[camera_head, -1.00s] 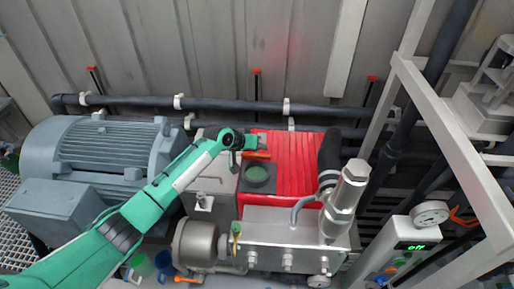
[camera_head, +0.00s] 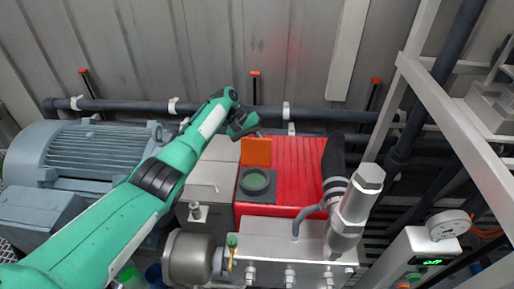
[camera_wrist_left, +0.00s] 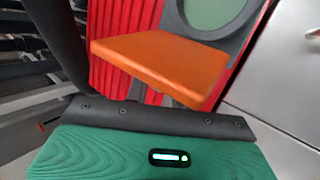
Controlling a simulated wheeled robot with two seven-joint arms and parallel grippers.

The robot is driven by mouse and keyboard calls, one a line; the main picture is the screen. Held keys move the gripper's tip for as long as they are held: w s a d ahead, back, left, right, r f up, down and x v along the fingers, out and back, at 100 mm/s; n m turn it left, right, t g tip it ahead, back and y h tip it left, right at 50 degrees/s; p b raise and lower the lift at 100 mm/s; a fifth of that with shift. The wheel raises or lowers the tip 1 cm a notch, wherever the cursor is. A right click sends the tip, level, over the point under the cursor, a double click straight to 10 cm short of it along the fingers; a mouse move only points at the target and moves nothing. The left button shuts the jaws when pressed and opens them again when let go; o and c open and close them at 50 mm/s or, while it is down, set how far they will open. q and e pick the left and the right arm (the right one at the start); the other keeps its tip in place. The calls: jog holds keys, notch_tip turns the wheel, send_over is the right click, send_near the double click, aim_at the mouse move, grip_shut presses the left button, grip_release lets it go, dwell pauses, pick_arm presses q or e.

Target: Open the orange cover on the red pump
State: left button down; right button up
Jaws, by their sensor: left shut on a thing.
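The red pump (camera_head: 305,170) stands in the middle of the head view, with a ribbed red housing. Its orange cover (camera_head: 257,152) stands up at the back edge of a dark square frame (camera_head: 258,197). The round green window (camera_head: 256,181) in that frame is uncovered. My left gripper (camera_head: 257,134) is at the cover's top edge, shut on it. In the left wrist view the orange cover (camera_wrist_left: 165,62) lies just beyond my gripper's green and dark body, with part of the green window (camera_wrist_left: 208,12) behind it. The fingertips are mostly hidden. My right gripper is not in view.
A grey motor (camera_head: 95,150) stands to the left. A metal block with a silver cylinder (camera_head: 352,205) and black hose (camera_head: 333,160) stands at front right. A dark pipe (camera_head: 215,108) runs along the back wall. A white frame (camera_head: 455,130) stands at right.

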pick_arm(q)
jog(key=shift+w+f+g+b, duration=0.2)
jog(key=shift+f+g+b, duration=0.1)
jog(key=shift+g+b, duration=0.25)
jog(key=c, duration=1.2)
grip_release()
jog(key=b+v, duration=0.3)
jog(key=v, duration=1)
jog(key=shift+a+r, duration=0.2)
jog(key=shift+r, duration=0.1)
jog(key=shift+f, duration=0.1)
